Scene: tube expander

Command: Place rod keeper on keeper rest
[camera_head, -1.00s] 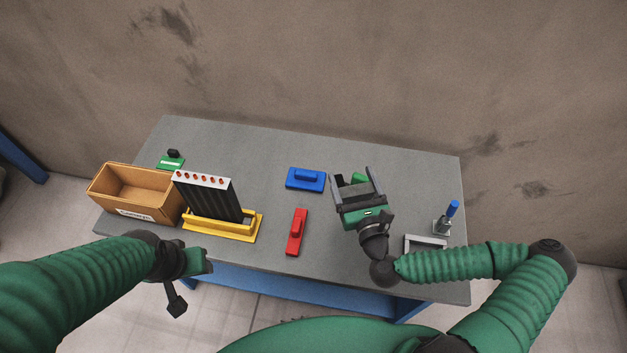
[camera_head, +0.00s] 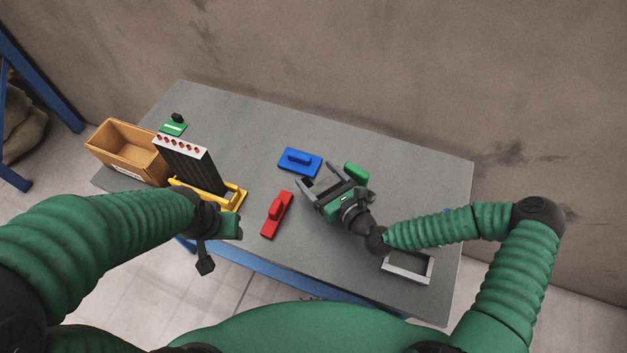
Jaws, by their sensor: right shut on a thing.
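My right gripper (camera_head: 320,180) is above the table, just right of the blue block. Its jaws are shut on a dark grey piece that I take to be the rod keeper; its shape is mostly hidden by the fingers. A pale grey open frame (camera_head: 407,279), perhaps the keeper rest, lies at the table's front right, below my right forearm and apart from the gripper. My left gripper (camera_head: 215,240) hangs off the table's front edge at the left, holding nothing that I can see; its jaw opening is unclear.
A blue block (camera_head: 299,160), a red block (camera_head: 277,213) and a green block (camera_head: 356,172) lie mid-table. At the left are a brown box (camera_head: 113,151), a black tube bundle (camera_head: 196,172) in a yellow holder (camera_head: 235,199), and a green piece (camera_head: 173,127). The right back table is clear.

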